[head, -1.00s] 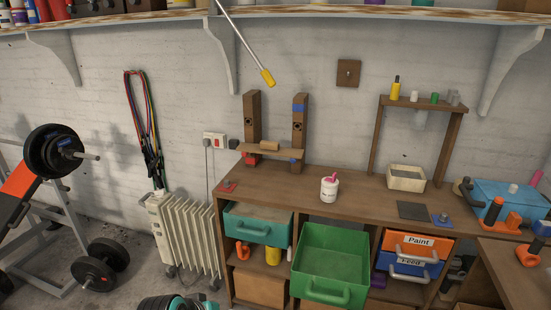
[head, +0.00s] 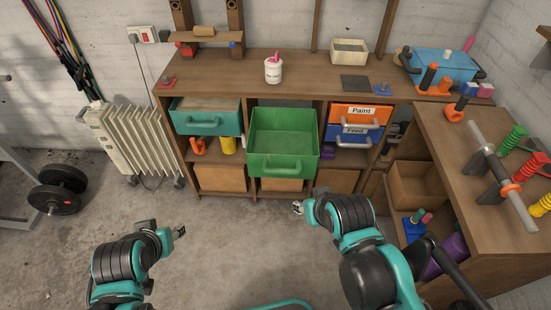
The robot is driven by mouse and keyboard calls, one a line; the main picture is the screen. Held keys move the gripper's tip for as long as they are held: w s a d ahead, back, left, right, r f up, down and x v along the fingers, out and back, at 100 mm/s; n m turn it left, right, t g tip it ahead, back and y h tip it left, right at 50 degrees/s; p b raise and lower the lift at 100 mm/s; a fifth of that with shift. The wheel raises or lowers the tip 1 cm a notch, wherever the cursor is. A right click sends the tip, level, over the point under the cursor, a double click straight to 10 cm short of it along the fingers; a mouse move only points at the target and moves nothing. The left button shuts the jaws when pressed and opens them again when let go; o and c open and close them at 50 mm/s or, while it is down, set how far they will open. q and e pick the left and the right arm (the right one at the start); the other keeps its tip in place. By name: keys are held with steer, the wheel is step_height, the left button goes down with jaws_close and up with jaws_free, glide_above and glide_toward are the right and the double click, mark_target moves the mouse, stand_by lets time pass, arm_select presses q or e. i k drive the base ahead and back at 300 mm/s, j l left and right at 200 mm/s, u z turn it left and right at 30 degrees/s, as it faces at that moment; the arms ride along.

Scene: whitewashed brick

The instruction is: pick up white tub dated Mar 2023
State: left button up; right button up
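A white tub (head: 273,72) with dark lettering stands upright on the wooden workbench (head: 215,75), near its middle, behind the open green drawer. A pink object pokes up at its top. The lettering is too small to read surely. My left gripper (head: 181,232) is low over the floor at the lower left, well apart from the tub. My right gripper (head: 297,207) is low in front of the shelves, below the green drawer and far from the tub. Both grippers are small in view, and I cannot tell whether they are open or shut.
The green drawer (head: 284,160) juts out below the tub. A teal drawer (head: 207,122) is pulled out to its left. Orange Paint (head: 360,114) and blue Feed drawers are at right. A cream box (head: 349,50) stands on the bench. A side bench (head: 470,160) bounds the right.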

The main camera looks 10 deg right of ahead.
mark_target(273, 71)
steer(key=i+z, duration=0.1)
steer(key=z, duration=0.4)
steer(key=i+j+z, duration=0.1)
steer(key=z, duration=0.4)
steer(key=i+j+z, duration=0.1)
steer(key=z, duration=0.4)
steer(key=i+j+z, duration=0.15)
steer(key=j, duration=0.25)
steer(key=i+j+z, duration=0.15)
steer(key=j, duration=0.3)
steer(key=i+j+z, duration=0.2)
steer(key=j, duration=0.25)
steer(key=j+z, duration=0.15)
steer(key=j, duration=0.7)
